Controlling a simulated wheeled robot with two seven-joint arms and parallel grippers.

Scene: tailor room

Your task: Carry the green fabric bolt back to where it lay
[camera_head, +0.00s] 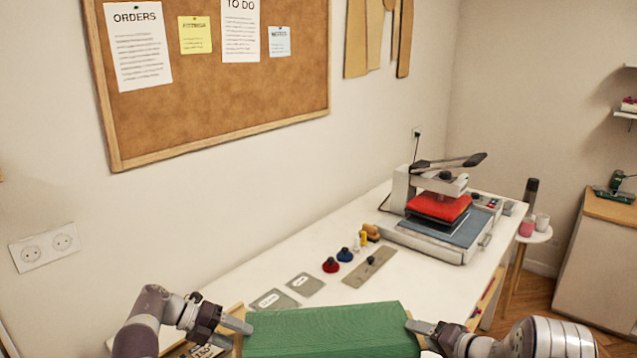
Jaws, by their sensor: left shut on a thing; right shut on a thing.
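The green fabric bolt (330,328) is at the bottom middle of the head view, lying lengthwise between my two grippers. Its lower part is cut off by the picture edge. My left gripper (240,325) is shut on its left end, and my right gripper (418,327) is shut on its right end. The bolt is in front of the white table (400,275) in the picture; I cannot tell how high it is above any surface.
A heat press (438,207) with a red top stands at the table's far end. Grey cards (272,300), a metal plate (370,267) and red and blue knobs (331,265) lie along the table. A corkboard (215,80) hangs on the wall. A round stool (537,235) holds cups.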

